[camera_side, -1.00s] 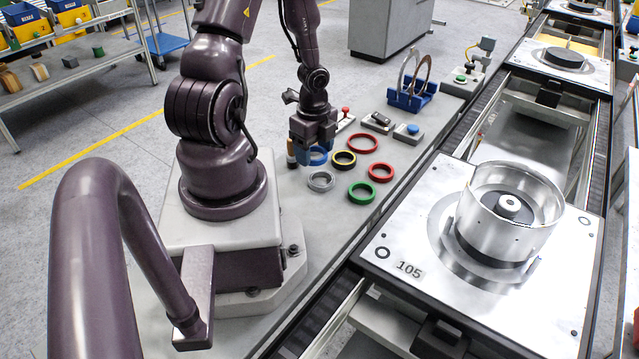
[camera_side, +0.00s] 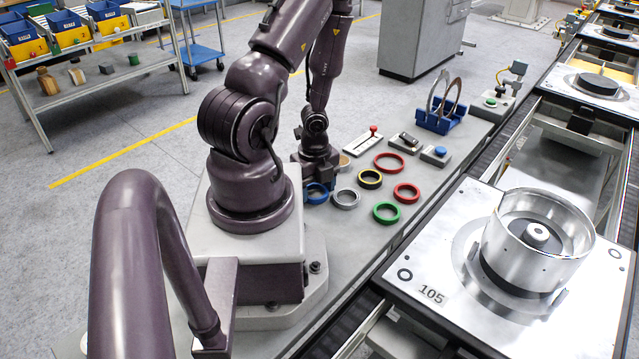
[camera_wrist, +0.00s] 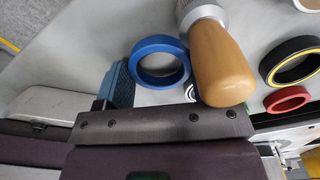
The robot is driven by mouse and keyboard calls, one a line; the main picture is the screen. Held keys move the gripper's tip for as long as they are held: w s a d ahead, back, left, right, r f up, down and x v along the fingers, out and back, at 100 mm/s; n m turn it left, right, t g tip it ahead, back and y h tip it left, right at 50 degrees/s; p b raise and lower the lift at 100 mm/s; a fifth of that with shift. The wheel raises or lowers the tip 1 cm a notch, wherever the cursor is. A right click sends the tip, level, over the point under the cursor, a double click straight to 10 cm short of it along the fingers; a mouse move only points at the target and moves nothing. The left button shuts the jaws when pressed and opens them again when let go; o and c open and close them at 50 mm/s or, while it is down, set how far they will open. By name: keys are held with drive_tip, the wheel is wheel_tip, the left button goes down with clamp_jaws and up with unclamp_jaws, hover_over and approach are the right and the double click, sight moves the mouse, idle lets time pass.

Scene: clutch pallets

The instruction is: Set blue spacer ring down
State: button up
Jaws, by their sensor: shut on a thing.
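The blue spacer ring (camera_side: 317,198) is at my gripper's tips, close to the grey bench surface and left of the silver ring. My gripper (camera_side: 314,182) points down and is shut on the ring. In the wrist view the blue ring (camera_wrist: 138,76) shows nearly whole, with a blue-grey finger (camera_wrist: 118,88) against its left side. The other finger is hidden. I cannot tell whether the ring touches the bench.
A silver ring (camera_side: 346,206), a black-yellow ring (camera_side: 370,186), a green ring (camera_side: 386,220) and two red rings lie to the right. A wooden handle (camera_wrist: 222,75) is close beside the blue ring in the wrist view. A pallet (camera_side: 440,265) carries a metal housing.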

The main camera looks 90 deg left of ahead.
drive_tip(key=shift+f, duration=0.1)
drive_tip(key=o, duration=0.6)
